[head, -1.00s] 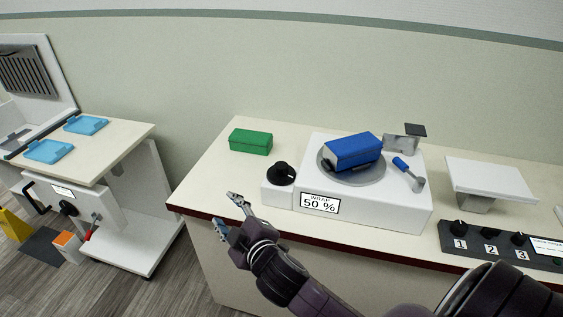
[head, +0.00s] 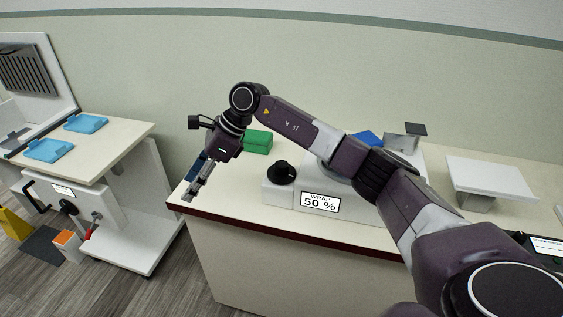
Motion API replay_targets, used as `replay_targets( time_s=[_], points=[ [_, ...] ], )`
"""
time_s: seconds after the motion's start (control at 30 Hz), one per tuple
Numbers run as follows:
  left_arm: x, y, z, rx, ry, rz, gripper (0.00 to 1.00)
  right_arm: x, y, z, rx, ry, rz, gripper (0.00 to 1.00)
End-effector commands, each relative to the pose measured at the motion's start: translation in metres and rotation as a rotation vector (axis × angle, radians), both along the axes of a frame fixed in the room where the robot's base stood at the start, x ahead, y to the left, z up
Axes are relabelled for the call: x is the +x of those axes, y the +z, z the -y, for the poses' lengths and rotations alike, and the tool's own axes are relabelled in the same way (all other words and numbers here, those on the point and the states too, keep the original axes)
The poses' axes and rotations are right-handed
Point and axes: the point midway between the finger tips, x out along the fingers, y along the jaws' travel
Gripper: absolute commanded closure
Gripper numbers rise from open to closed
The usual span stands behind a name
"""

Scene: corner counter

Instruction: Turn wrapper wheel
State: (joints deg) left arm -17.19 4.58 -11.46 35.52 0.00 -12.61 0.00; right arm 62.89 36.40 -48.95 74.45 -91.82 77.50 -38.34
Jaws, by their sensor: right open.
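The wrapper (head: 290,195) is a white box on the counter with a label reading "WRAP 50 %". Its black wheel (head: 281,172) sits on a small step at its left end. A blue block (head: 368,139) lies on the wrapper's turntable, mostly hidden behind my right arm. My right gripper (head: 191,190) is open and empty, pointing down over the counter's left front corner. It is left of the wheel and apart from it. The small handle at the wrapper's right is hidden by my arm. My left gripper is out of view.
A green block (head: 257,142) lies behind the wheel, partly covered by my right wrist. A white platform (head: 490,177) stands at the right. A side table (head: 120,140) with two blue trays stands at the left, beyond a gap.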

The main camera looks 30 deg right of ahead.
Motion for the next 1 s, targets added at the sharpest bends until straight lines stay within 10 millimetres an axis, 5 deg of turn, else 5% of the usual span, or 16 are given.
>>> replay_targets(
  time_s=[0.03,0.1,0.2,0.33,0.53,1.0],
  points=[
    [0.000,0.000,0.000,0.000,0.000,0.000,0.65,0.005,0.006,0.044,-0.125,-0.008,-0.013,0.54],
    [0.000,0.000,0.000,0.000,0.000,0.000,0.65,0.001,0.013,0.101,-0.284,-0.018,-0.060,0.54],
    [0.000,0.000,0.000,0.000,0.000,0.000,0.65,-0.010,0.030,0.168,-0.454,-0.047,-0.134,0.54],
    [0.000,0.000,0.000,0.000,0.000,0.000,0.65,-0.028,0.050,0.222,-0.578,-0.081,-0.215,0.54],
    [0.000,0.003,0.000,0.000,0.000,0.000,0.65,-0.038,0.050,0.242,-0.626,-0.094,-0.258,0.54],
    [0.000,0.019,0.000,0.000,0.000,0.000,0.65,-0.038,-0.014,0.240,-0.621,-0.092,-0.254,0.54]
  ],
)
